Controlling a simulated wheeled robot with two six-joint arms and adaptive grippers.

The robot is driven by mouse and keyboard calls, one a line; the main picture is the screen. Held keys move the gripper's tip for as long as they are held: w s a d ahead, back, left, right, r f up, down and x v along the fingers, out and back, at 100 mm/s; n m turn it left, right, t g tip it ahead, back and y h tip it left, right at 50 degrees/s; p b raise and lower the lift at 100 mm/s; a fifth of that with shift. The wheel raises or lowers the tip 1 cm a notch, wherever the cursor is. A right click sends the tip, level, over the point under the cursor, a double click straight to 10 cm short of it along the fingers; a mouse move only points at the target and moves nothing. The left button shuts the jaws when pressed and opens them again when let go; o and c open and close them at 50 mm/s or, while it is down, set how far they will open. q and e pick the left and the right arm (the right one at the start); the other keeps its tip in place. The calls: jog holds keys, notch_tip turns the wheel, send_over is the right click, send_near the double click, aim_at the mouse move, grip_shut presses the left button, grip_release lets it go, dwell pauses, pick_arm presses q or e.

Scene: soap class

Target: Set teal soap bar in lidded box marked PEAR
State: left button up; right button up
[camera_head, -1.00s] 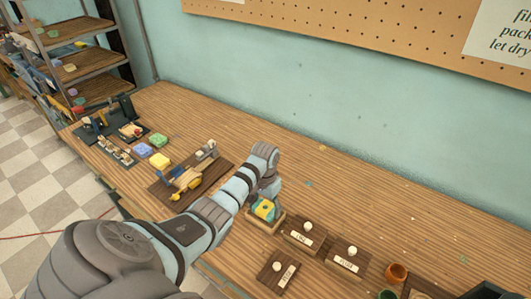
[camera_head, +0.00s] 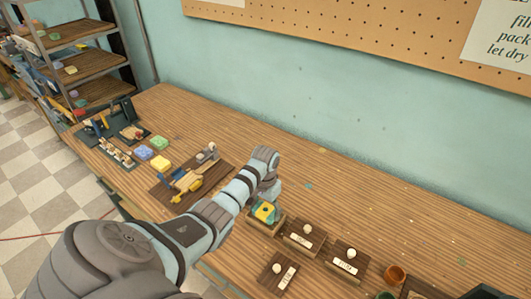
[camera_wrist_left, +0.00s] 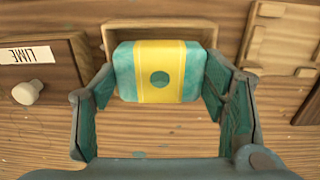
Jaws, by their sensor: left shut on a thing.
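The teal soap bar (camera_head: 264,212) has a yellow band with a teal dot on it. My left gripper (camera_wrist_left: 158,88) is shut on it, with one finger at each end in the left wrist view. The bar (camera_wrist_left: 125,72) is at the mouth of an open wooden box (camera_head: 263,230). The box's far rim (camera_wrist_left: 160,25) shows behind the bar; whether the bar touches the box floor is hidden. A loose wooden lid (camera_head: 266,284) with a white knob lies in front, its label too small to read. My right gripper is not in view.
Two lidded boxes stand to the right, one near (camera_head: 303,240) and one farther (camera_head: 343,266); the wrist view shows a LIME label (camera_wrist_left: 33,56).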

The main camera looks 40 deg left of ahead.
pick_arm(q)
jog(key=shift+f+b, duration=0.3)
jog(key=shift+f, duration=0.3)
dwell(0.7)
jog(key=o, duration=1.3)
jog(key=shift+o, duration=1.2)
